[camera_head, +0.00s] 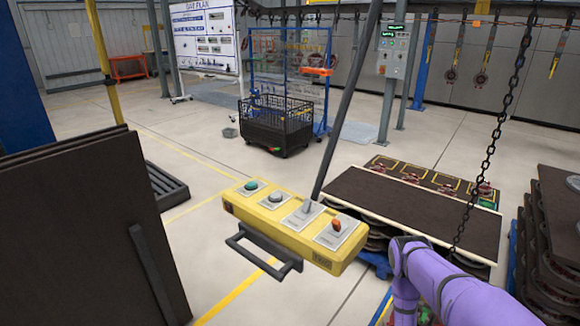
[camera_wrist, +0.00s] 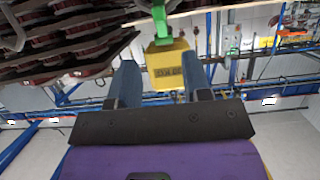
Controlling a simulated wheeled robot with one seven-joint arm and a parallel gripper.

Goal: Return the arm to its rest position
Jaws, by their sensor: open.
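My purple arm (camera_head: 440,280) comes in from the lower right in the head view and bends downward; its gripper is not visible there. In the wrist view my gripper (camera_wrist: 159,64) has its two grey fingers spread apart, with nothing seen held between them. A yellow block with a dark label (camera_wrist: 164,72) shows beyond the fingertips, with a green piece above it. I cannot tell whether the fingers are near it.
A dark-topped pallet stack (camera_head: 415,205) stands behind my arm, with more dark stacked parts (camera_head: 550,240) at the right. A chain (camera_head: 490,140) hangs near the arm. Dark panels (camera_head: 85,230) stand at the left. A mesh cart (camera_head: 275,125) stands farther back, with open floor around it.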

